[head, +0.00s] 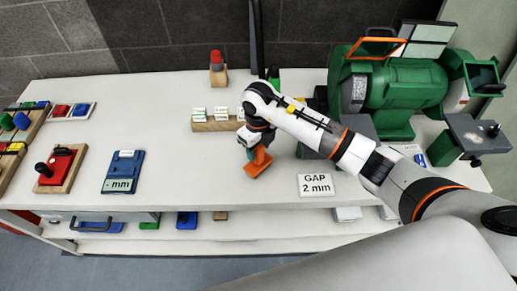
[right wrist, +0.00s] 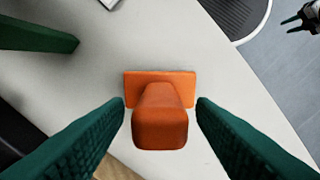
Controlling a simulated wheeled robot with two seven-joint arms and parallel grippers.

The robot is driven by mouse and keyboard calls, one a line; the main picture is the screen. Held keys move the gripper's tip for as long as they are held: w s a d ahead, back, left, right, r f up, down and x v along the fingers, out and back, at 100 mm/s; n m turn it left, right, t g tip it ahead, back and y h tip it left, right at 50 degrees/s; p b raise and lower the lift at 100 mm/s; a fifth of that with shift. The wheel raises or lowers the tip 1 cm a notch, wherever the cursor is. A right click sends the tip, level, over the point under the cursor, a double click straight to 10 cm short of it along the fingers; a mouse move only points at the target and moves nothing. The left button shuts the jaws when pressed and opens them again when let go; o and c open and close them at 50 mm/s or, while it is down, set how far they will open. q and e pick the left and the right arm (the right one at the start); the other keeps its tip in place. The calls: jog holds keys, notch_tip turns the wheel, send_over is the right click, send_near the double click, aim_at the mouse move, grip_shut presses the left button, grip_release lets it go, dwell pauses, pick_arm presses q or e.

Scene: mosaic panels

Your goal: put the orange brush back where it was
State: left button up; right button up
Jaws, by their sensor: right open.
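The orange brush (head: 257,163) stands on the white bench top, left of the card reading "GAP 2 mm" (head: 316,184). In the right wrist view the brush (right wrist: 160,122) shows a blocky upright handle above a flat, wider orange base. My right gripper (head: 254,146) is over the brush. Its two dark green fingers (right wrist: 161,104) are spread, one on each side of the handle, with visible gaps. A small dark claw-like shape at the wrist view's top right corner may be my left gripper (right wrist: 305,17); its jaws are too small to judge.
A green grinder (head: 400,95) stands at the back right. A wooden block with white cards (head: 215,125) and a red-topped holder (head: 217,70) stand behind the brush. A blue "mm" gauge (head: 123,172) and red-handled block (head: 60,168) are left. The bench between is clear.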

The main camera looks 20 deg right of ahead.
notch_tip(320, 180, up, 10)
jog(key=shift+f+b, duration=0.15)
jog(key=shift+b, duration=1)
jog(key=shift+r, duration=0.6)
